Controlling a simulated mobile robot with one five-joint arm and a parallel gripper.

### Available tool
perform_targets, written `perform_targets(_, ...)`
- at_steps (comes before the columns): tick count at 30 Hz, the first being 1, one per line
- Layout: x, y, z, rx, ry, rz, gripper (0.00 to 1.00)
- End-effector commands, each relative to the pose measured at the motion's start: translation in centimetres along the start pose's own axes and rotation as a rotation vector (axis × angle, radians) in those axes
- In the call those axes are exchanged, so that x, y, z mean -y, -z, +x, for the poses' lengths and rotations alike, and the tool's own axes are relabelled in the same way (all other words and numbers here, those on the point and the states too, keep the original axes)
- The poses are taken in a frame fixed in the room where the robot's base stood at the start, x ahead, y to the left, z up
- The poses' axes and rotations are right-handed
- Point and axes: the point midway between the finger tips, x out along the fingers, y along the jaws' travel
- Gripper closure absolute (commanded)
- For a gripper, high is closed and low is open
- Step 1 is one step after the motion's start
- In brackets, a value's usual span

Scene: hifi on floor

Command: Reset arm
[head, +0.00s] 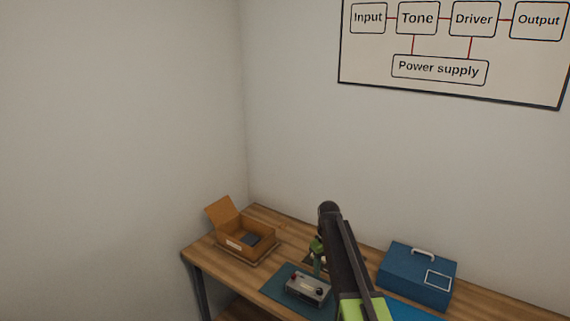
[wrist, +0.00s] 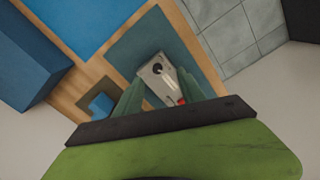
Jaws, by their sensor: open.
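My arm reaches over the wooden bench (head: 222,272) in the head view. My gripper (head: 318,262) has green fingers that point down near a small silver box with knobs (head: 307,287). In the wrist view my gripper (wrist: 160,88) is open, its two green fingers apart. The silver box (wrist: 158,72) shows between and beyond them, with a dark knob and a red part. I cannot tell how far the fingertips are above it. The box lies on a dark teal mat (head: 277,283). Nothing is seen held.
An open cardboard box (head: 240,240) with a dark item inside stands at the bench's left. A blue case with a handle (head: 415,273) stands to the right of my arm. A bright blue mat (head: 408,312) lies near the front. Walls close off the back and left.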

Motion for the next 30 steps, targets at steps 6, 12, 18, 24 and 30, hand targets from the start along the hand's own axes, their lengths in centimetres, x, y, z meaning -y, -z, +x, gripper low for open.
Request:
perform_targets(6,5.0,-9.2,3.7,0.0,0.0,0.083,0.53)
perform_targets(12,9.9,-18.3,5.3,0.0,0.0,0.266,0.53)
perform_targets(18,12.1,-22.2,5.0,0.0,0.0,0.45,0.53)
perform_targets(24,11.8,-21.7,5.0,0.0,0.0,0.51,0.53)
perform_targets(30,11.8,-21.7,5.0,0.0,0.0,0.508,0.53)
